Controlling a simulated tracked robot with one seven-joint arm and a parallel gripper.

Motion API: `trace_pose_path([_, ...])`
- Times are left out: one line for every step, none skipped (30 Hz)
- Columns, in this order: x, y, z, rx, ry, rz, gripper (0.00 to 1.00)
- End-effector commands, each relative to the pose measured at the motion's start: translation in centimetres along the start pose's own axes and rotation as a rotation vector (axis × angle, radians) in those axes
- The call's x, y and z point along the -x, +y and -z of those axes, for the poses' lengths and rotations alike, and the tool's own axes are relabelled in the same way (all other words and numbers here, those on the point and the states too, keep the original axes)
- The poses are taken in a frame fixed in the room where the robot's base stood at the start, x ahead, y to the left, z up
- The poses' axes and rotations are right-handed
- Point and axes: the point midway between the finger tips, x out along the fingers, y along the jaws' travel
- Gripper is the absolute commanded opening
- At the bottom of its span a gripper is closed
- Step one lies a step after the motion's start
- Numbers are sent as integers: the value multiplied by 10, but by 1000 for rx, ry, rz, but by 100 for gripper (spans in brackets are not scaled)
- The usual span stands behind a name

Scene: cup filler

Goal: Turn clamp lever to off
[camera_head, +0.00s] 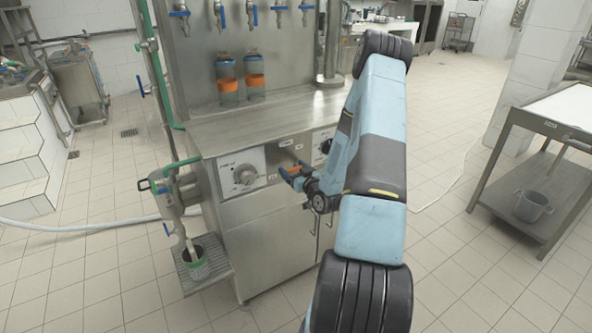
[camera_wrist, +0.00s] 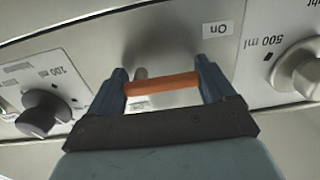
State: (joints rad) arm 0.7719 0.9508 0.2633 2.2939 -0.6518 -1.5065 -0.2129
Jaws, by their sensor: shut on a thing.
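The clamp lever (camera_wrist: 162,85) is an orange bar on the front panel of the filler machine. In the wrist view it lies across the gap between the two blue fingers of my gripper (camera_wrist: 160,72), which is shut on it. An upside-down "On" label (camera_wrist: 218,29) is on the panel just right of the fingers. A small pale label (camera_wrist: 140,104) shows partly below the lever; I cannot read it. In the head view my gripper (camera_head: 293,169) is at the machine's front, and only a little orange shows there.
A "500 ml" dial (camera_wrist: 298,72) and a dark "100 ml" knob (camera_wrist: 43,112) flank the lever. Two bottles with orange bands (camera_head: 228,84) stand on the machine below several taps. A hopper with a cup (camera_head: 196,265) is at its left side. A side table (camera_head: 520,165) stands right.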

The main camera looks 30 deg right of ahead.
Motion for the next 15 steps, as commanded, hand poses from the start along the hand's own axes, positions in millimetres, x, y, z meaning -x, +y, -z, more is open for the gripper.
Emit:
trace_pose_path([1, 8, 0, 9, 1, -21, 57])
trace_pose_path([1, 6, 0, 8, 2, -23, 53])
trace_pose_path([1, 5, 0, 6, 2, -25, 50])
trace_pose_path([1, 4, 1, 3, 2, -25, 50])
trace_pose_path([1, 4, 1, -1, 2, -26, 50])
trace_pose_path([1, 3, 1, -9, 3, -27, 50])
trace_pose_path([1, 3, 1, -16, 3, -27, 50])
trace_pose_path([1, 2, 1, -25, 3, -27, 50])
trace_pose_path([1, 2, 2, -39, 3, -27, 50])
trace_pose_path([1, 2, 2, -53, 3, -27, 50])
trace_pose_path([1, 2, 2, -67, 3, -27, 50])
trace_pose_path([1, 2, 2, -90, 3, -27, 50])
trace_pose_path([1, 2, 3, -108, 3, -27, 50])
trace_pose_path([1, 2, 3, -129, 3, -27, 50])
trace_pose_path([1, 1, 4, -158, 3, -27, 50])
